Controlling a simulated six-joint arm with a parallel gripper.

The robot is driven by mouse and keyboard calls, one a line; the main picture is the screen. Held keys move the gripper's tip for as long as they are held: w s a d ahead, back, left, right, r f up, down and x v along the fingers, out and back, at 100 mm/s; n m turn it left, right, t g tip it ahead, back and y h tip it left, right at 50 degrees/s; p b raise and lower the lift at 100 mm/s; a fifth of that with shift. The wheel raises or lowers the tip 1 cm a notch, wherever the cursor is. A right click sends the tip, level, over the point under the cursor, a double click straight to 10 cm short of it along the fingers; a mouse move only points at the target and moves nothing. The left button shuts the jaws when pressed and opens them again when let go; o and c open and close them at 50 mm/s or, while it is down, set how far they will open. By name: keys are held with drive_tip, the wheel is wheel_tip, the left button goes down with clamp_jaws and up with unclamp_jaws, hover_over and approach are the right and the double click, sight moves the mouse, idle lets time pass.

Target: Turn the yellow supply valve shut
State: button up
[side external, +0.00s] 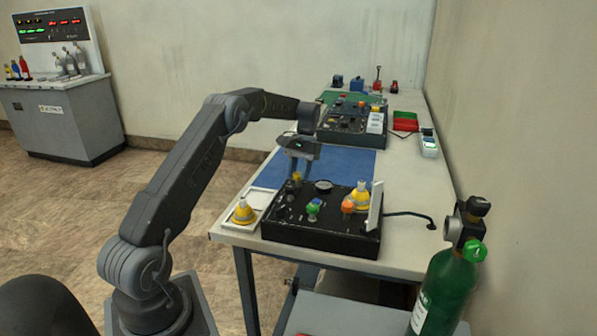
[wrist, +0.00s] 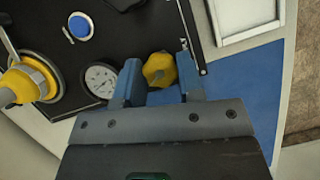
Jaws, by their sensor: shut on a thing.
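The yellow supply valve (wrist: 159,69) is a small lobed knob on the black trainer panel (side external: 320,238). In the wrist view it sits between the two blue fingers of my gripper (wrist: 158,82). My gripper is shut on it, pointing down at the panel. In the side view my gripper (side external: 298,172) is over the panel's back left part. The yellow valve (side external: 296,177) shows there at the fingertips, partly hidden. A round pressure gauge (wrist: 100,80) is beside the left finger in the wrist view.
Another yellow cup (side external: 243,212) sits on a white tray at left. A blue mat (side external: 345,162) lies behind. A green cylinder (side external: 446,290) stands front right.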

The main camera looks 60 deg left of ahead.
drive_tip(key=m+y, duration=0.2)
drive_tip(key=m, duration=0.4)
drive_tip(key=shift+w, duration=0.1)
drive_tip(key=shift+m, duration=0.3)
idle(0.3)
drive_tip(key=o, duration=0.9)
drive_tip(key=shift+d+v, duration=0.1)
drive_tip(key=shift+v, duration=1.8)
drive_tip(key=shift+d+v, duration=0.15)
drive_tip(key=shift+v, duration=1.7)
drive_tip(key=shift+w, duration=0.1)
